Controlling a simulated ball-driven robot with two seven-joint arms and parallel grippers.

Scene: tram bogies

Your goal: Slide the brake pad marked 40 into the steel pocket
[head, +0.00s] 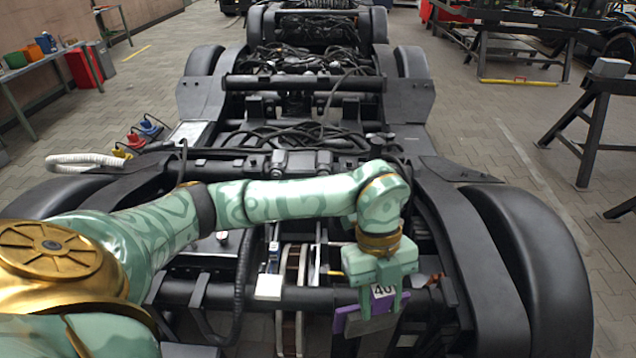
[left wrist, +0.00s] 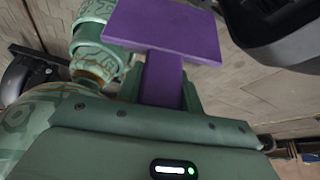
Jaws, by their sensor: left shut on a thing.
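My left gripper (head: 378,303) is shut on the brake pad (head: 370,336), a grey plate with a purple part and a white label reading 40 between the fingers. It hangs over the near right part of the bogie frame. In the left wrist view the pad shows as a flat purple plate (left wrist: 165,28) on a purple stem between the green fingers. A pale block with upright metal strips (head: 268,287) stands left of the gripper; I cannot tell whether it is the steel pocket. The pad's lower end is partly lost against dark parts. My right gripper is out of view.
The black bogie frame (head: 515,335) and wheels crowd the near area, with a cross tube (head: 310,297) beside the gripper and cables (head: 300,135) further back. A workbench (head: 45,65) stands at far left, a steel trestle (head: 590,120) at right. Paved floor lies between.

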